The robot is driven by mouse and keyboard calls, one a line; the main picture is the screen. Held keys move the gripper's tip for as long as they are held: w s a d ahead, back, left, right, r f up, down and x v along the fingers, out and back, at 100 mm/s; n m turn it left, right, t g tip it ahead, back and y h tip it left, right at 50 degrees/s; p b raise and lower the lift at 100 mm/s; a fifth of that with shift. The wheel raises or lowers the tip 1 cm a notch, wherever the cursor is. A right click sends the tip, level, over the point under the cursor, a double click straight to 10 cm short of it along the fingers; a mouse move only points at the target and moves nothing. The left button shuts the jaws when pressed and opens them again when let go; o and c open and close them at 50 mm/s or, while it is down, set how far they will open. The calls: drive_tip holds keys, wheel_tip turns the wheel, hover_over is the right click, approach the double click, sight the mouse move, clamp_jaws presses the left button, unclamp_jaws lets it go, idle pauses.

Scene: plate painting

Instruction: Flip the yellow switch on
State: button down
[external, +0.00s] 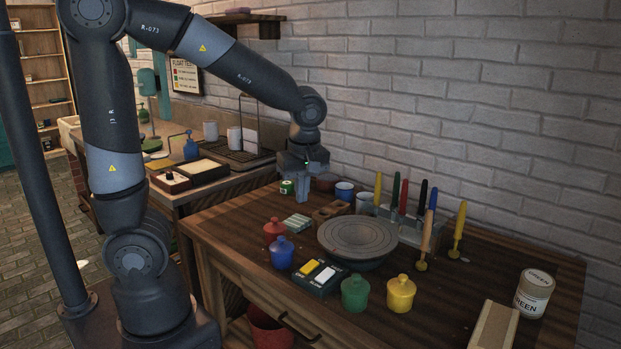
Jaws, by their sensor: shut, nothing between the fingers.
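The yellow switch (310,267) is on the left of a dark switch box (316,283) near the front of the wooden table, beside a white switch (325,274). Its exact tilt is too small to tell. My gripper (303,199) points down over the back left part of the table, behind and above the switch box and well apart from it. Its fingers are together and hold nothing.
A grey round wheel (357,238) stands behind the switch box. Red (274,231), blue (282,252), green (355,293) and yellow (401,294) lidded pots stand around the box. Brushes stand in a rack (410,232) at the back. The brick wall (450,100) bounds the table behind.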

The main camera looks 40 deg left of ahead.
drive_tip(key=w+d+f+n+y, duration=0.1)
drive_tip(key=d+f+n, duration=0.3)
drive_tip(key=d, duration=0.1)
drive_tip(key=shift+w+y, duration=0.2)
drive_tip(key=shift+y, duration=0.1)
drive_tip(key=shift+f, duration=0.2)
approach(313, 262)
drive_tip(key=x, duration=0.5)
drive_tip(key=shift+s+a, duration=0.1)
drive_tip(key=shift+a, duration=0.15)
drive_tip(key=shift+f, duration=0.75)
drive_tip(key=shift+g, duration=0.3)
